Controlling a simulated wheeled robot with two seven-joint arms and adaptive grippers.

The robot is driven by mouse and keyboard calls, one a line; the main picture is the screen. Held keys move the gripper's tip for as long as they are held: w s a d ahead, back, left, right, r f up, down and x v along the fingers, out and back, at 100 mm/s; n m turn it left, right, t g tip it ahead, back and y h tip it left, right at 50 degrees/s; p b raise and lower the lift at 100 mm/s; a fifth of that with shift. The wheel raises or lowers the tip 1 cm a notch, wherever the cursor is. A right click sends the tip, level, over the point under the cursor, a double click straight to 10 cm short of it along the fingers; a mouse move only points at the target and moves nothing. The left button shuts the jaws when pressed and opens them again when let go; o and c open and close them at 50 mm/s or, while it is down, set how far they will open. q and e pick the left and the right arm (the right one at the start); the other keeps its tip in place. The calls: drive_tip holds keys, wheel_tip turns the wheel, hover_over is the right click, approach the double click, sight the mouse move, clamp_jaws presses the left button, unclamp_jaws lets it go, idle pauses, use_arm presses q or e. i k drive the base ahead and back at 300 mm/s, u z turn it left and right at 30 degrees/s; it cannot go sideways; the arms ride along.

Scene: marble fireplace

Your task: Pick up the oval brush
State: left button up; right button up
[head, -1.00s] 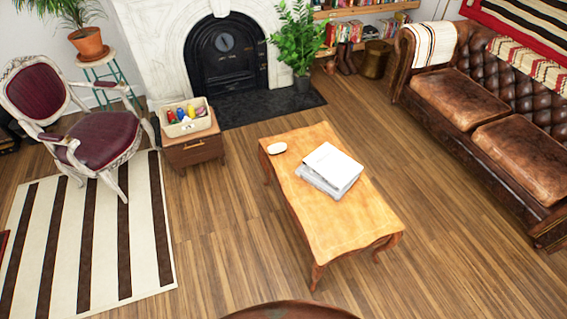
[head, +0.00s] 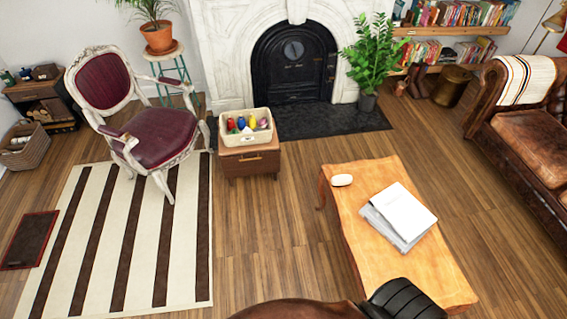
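A small white oval object (head: 341,180) lies on the far left part of the wooden coffee table (head: 372,240). It may be the oval brush, but it is too small to tell its bristles or handle. Nothing touches it. Neither of my grippers shows in the head view.
White books or papers (head: 400,215) lie on the coffee table. A small cabinet (head: 250,162) with a bin of colored items (head: 246,126) stands left of it. A red armchair (head: 160,135) and striped rug (head: 90,245) are further left. Brown and black furniture (head: 405,300) shows at the bottom edge.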

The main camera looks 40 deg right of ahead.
sight(343, 180)
drive_tip(key=u, duration=0.2)
drive_tip(key=i, duration=1.4)
drive_tip(key=z, duration=0.7)
drive_tip(key=i, duration=0.85)
drive_tip(key=z, duration=0.95)
